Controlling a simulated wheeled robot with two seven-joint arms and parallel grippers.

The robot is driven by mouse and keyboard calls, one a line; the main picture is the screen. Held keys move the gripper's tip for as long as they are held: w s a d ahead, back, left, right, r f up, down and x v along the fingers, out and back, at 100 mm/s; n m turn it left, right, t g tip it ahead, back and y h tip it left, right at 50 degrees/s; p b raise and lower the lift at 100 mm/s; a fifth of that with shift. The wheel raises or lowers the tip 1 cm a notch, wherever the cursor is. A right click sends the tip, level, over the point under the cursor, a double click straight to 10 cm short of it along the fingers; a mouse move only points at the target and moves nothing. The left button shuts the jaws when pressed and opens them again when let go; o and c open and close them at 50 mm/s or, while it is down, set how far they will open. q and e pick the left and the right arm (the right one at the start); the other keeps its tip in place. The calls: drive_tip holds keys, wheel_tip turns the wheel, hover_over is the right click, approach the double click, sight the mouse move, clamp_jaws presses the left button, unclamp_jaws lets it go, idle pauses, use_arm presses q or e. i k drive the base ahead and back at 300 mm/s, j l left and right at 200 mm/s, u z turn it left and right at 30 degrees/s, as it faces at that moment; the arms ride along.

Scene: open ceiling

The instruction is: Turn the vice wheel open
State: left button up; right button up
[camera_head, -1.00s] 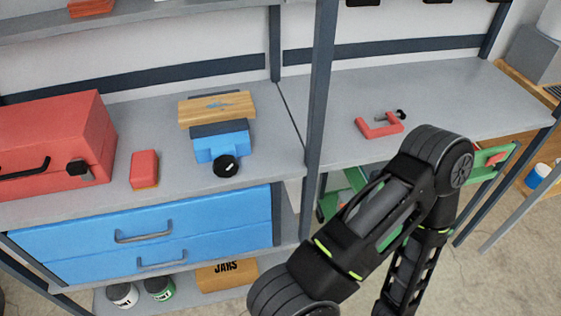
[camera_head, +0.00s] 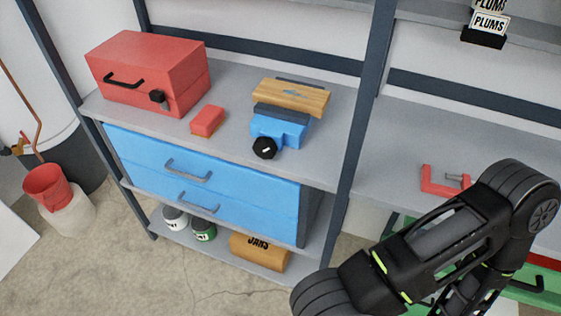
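The blue vice (camera_head: 279,130) stands on the grey bench top, with its black wheel (camera_head: 264,148) facing the front edge. The wheel carries a small light mark. A wooden board (camera_head: 291,97) lies at the vice's dark jaws; I cannot tell whether it is clamped. My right arm reaches in at the lower right, well apart from the vice, and its gripper is not visible. My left gripper is out of the picture.
A red toolbox (camera_head: 150,72) and a small red block (camera_head: 207,121) share the bench top left of the vice. A dark upright post (camera_head: 366,110) stands right of it. A red clamp (camera_head: 444,181) lies on the right bench. Blue drawers (camera_head: 200,180) are below.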

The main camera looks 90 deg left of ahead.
sight(265, 147)
drive_tip(key=i+u, duration=0.1)
drive_tip(key=u, duration=0.35)
drive_tip(key=i+l+u, duration=0.1)
drive_tip(key=u, duration=0.3)
drive_tip(key=i+l+u, duration=0.1)
drive_tip(key=u, duration=0.35)
drive_tip(key=i+l+u, duration=0.1)
drive_tip(key=u, duration=0.35)
drive_tip(key=l+u, duration=0.25)
drive_tip(key=u, duration=0.15)
drive_tip(key=i+l+u, duration=0.1)
drive_tip(key=u, duration=0.35)
drive_tip(key=l+u, duration=0.15)
drive_tip(key=u, duration=0.3)
drive_tip(key=i+l+u, duration=0.1)
drive_tip(key=u, duration=0.35)
drive_tip(key=l+u, duration=0.25)
drive_tip(key=u, duration=0.2)
drive_tip(key=l+u, duration=0.2)
drive_tip(key=u, duration=0.25)
